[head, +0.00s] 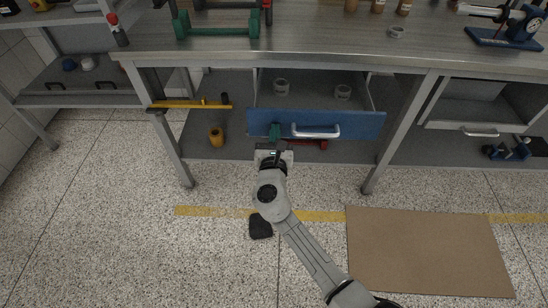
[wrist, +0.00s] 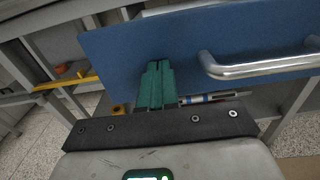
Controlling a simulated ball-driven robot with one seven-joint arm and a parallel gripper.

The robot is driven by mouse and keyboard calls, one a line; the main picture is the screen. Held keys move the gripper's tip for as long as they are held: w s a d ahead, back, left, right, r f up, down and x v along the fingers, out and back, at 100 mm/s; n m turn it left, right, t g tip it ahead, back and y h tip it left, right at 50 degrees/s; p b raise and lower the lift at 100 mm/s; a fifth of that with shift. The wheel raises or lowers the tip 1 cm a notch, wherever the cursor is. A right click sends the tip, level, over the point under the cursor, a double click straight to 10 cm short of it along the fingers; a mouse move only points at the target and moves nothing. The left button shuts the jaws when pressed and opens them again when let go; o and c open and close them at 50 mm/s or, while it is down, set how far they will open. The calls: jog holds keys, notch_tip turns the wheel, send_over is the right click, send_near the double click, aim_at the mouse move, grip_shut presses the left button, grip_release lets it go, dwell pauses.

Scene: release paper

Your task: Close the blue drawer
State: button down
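The blue drawer (head: 360,124) under the workbench is pulled out, with its inside showing. Its silver bar handle (head: 316,131) is on the front panel, right of my gripper. In the wrist view the blue front (wrist: 130,48) fills the upper part, with the handle (wrist: 255,68) at the right. My gripper (head: 275,131) is at the front panel, left of the handle. Its green fingers (wrist: 156,84) are together with nothing visible between them. They overlap the lower part of the panel; I cannot tell whether they touch it.
Two small grey round parts (head: 281,86) (head: 343,91) lie in the drawer. A yellow level (head: 190,104) and an orange roll (head: 216,137) are at the left. Bench legs (head: 372,176) stand on both sides. A brown mat (head: 430,250) lies on the floor at right.

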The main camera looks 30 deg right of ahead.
aim_at(277, 87)
jog(key=b+x, duration=0.4)
jog(key=x, duration=0.4)
jog(key=b+x, duration=0.5)
jog(key=x, duration=0.4)
jog(key=shift+w+d+f, duration=0.1)
jog(key=shift+d+f, duration=0.05)
jog(key=shift+f, duration=0.05)
jog(key=shift+w+d+r+b, duration=0.1)
jog(key=shift+w+d+b, duration=0.25)
jog(key=shift+w, duration=0.1)
jog(key=shift+w+a+r, duration=0.1)
jog(key=shift+a+r, duration=0.05)
jog(key=shift+r, duration=0.15)
